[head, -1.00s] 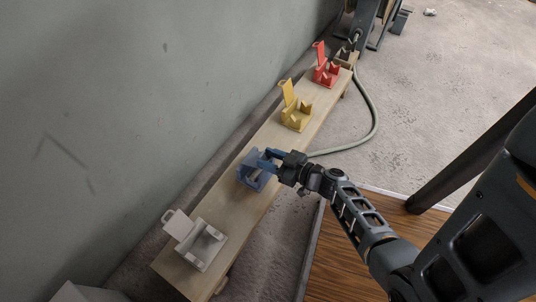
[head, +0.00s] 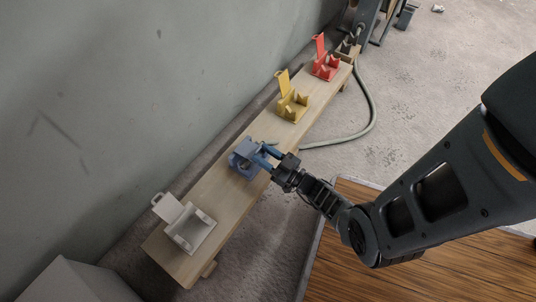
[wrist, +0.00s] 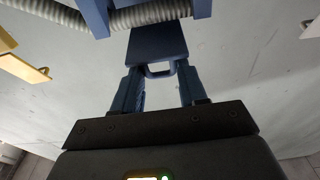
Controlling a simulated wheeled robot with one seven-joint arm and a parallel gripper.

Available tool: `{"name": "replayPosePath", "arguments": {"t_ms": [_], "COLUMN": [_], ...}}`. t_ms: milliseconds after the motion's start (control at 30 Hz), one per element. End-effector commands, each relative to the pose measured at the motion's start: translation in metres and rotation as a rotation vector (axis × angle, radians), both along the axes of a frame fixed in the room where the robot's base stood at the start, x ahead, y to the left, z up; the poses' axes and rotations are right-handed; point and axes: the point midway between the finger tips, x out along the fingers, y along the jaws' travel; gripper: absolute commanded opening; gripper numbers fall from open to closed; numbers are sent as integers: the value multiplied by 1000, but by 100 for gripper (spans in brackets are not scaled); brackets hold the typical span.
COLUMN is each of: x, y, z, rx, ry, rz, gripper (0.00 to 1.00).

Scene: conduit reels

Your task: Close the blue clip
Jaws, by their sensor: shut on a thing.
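The blue clip (head: 241,161) is mounted on the wooden beam, between the white and yellow clips. My gripper (head: 270,152) is at its right side, shut on the clip's lid. In the wrist view the blue lid (wrist: 158,42) with its loop handle (wrist: 160,71) lies between my two fingers (wrist: 160,85). The grey ribbed conduit (wrist: 150,15) crosses at the blue clip, beyond the lid. My gripper hides part of the clip, and I cannot tell the lid's exact angle.
The wooden beam (head: 218,198) runs along the grey wall. It also bears open white (head: 188,226), yellow (head: 291,104) and red (head: 325,65) clips. The conduit (head: 371,105) loops over the floor from the far reel stand (head: 366,20). A pale box (head: 70,285) stands at bottom left.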

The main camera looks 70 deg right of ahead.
Motion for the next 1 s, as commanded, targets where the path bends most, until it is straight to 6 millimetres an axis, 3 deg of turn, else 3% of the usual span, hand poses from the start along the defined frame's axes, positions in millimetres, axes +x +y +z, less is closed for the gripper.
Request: {"name": "replayPosePath", "arguments": {"t_ms": [567,600,867,1000], "x": [6,6,5,4], "y": [-2,-2,-1,-1], "z": [0,0,-1,-1], "rx": [-7,-7,-6,-5], "ry": [-15,-15,-14,-14], "rz": [3,3,2,2], "gripper": [0,43,68,68]}}
